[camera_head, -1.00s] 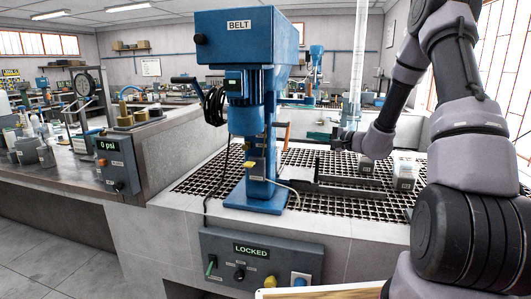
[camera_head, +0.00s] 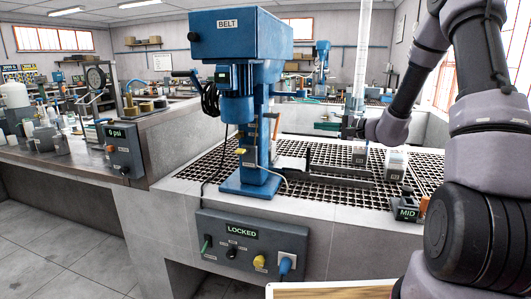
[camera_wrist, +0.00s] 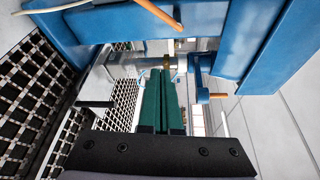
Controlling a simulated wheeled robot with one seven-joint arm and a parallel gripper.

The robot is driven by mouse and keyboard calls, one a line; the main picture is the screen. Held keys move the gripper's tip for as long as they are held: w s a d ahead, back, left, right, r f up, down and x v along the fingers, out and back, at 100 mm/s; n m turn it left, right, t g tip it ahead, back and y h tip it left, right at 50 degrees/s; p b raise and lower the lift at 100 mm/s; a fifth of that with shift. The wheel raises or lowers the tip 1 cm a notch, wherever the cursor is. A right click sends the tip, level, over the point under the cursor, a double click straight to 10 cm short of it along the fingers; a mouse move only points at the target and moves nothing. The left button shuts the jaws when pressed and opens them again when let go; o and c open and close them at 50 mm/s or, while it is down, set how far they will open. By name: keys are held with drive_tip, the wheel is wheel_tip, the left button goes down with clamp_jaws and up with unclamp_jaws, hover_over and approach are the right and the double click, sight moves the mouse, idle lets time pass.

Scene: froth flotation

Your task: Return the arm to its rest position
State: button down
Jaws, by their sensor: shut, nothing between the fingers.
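My gripper (camera_head: 326,126) is in the head view, right of the blue flotation machine (camera_head: 240,40) marked BELT and above the black grating. Its green fingers point left toward the machine. In the wrist view the green fingers (camera_wrist: 161,92) lie side by side, shut and empty. My arm rises from the lower right, bends high up, and comes down to the gripper. Blue machine parts (camera_wrist: 247,40) show close around the fingers in the wrist view.
The black grating (camera_head: 215,165) lies on a pale bench. A dark rail (camera_head: 335,178), white containers (camera_head: 395,163) and a MID box (camera_head: 406,209) stand right of the machine. A LOCKED panel (camera_head: 250,240) is on the bench front. A 0 psi box (camera_head: 122,145) sits left.

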drive_tip(key=s+a+r+n+g+h, duration=0.1)
drive_tip(key=s+a+r+n+g, duration=0.15)
drive_tip(key=s, duration=0.35)
drive_tip(key=s+a+r+n+g+h, duration=0.1)
drive_tip(key=s+r+g, duration=0.1)
drive_tip(key=s+r, duration=0.3)
drive_tip(key=s+a+r+n+g, duration=0.2)
drive_tip(key=s+g, duration=0.1)
drive_tip(key=s, duration=0.4)
drive_tip(key=s+d+r+t+h, duration=0.2)
drive_tip(key=s+d+h, duration=0.2)
drive_tip(key=s, duration=0.4)
drive_tip(key=s+d+r+t+h, duration=0.2)
drive_tip(key=s+d+h, duration=0.3)
drive_tip(key=s, duration=0.3)
drive_tip(key=shift+s+d+r, duration=0.25)
drive_tip(key=shift+d+r, duration=0.35)
drive_tip(key=shift+d, duration=0.2)
